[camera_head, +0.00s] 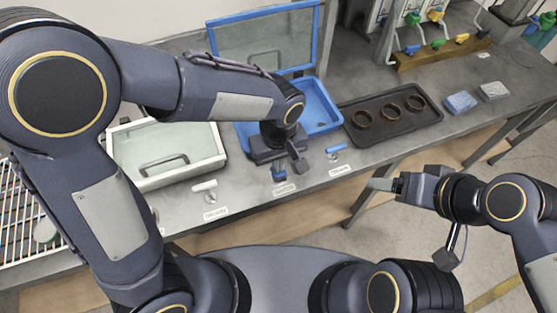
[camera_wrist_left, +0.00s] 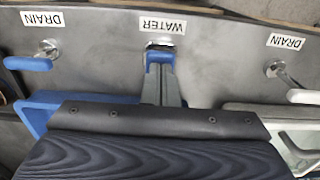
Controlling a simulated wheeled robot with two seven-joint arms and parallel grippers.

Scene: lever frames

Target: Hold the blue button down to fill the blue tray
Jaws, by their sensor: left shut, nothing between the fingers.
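The blue tray (camera_head: 328,121) sits on the bench with its clear, blue-framed lid (camera_head: 264,38) raised behind it. Part of it is hidden by my left arm, and I cannot tell its water level. The blue button (camera_wrist_left: 160,54) is on the bench front by the WATER label (camera_wrist_left: 162,26); it also shows in the head view (camera_head: 279,176). My left gripper (camera_wrist_left: 161,70) is shut and empty, its fingertips at the button and seeming to touch it. My right gripper (camera_head: 376,184) is off the bench front; its finger gap is unclear.
A blue drain lever (camera_head: 336,149) and a white drain lever (camera_head: 205,186) flank the button. A white tray (camera_head: 168,160) stands left. A dark tray with brown rings (camera_head: 390,117) and two sponges (camera_head: 461,102) lie right. A wire rack (camera_head: 22,215) is far left.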

